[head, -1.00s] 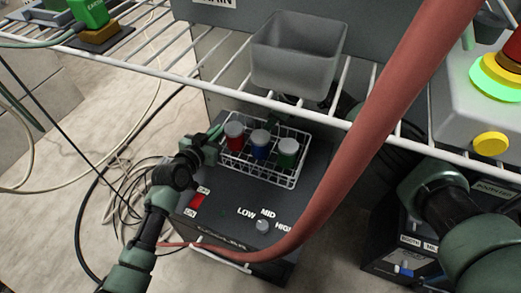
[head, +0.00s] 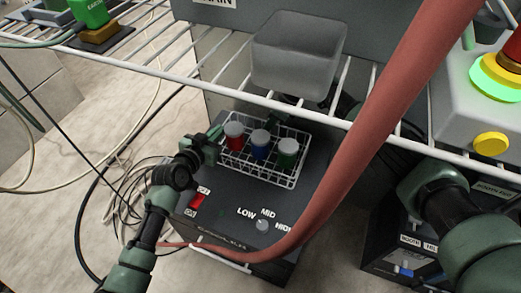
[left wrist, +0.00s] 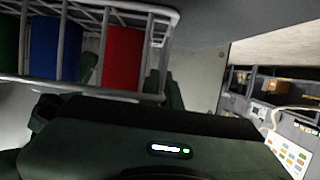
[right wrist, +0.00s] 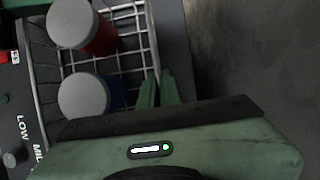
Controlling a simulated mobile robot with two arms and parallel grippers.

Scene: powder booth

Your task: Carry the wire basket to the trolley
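The wire basket (head: 296,181) sits on top of a dark box under the wire shelf. It holds a red jar (head: 235,143), a blue jar (head: 260,152) and a green jar (head: 287,159), all with grey lids. My left gripper (head: 215,138) is at the basket's left end; its fingers stand wide apart in the left wrist view (left wrist: 128,82). My right gripper (right wrist: 158,88) is at the far side, mostly hidden in the head view; its fingers are close together on the wire rim. I cannot identify the trolley.
The dark box (head: 215,220) has a red switch and a dial. A red hose (head: 375,110) crosses in front on the right. The wire shelf (head: 180,75) with a grey bin (head: 298,55) overhangs the basket. Cables (head: 125,200) lie on the floor at left.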

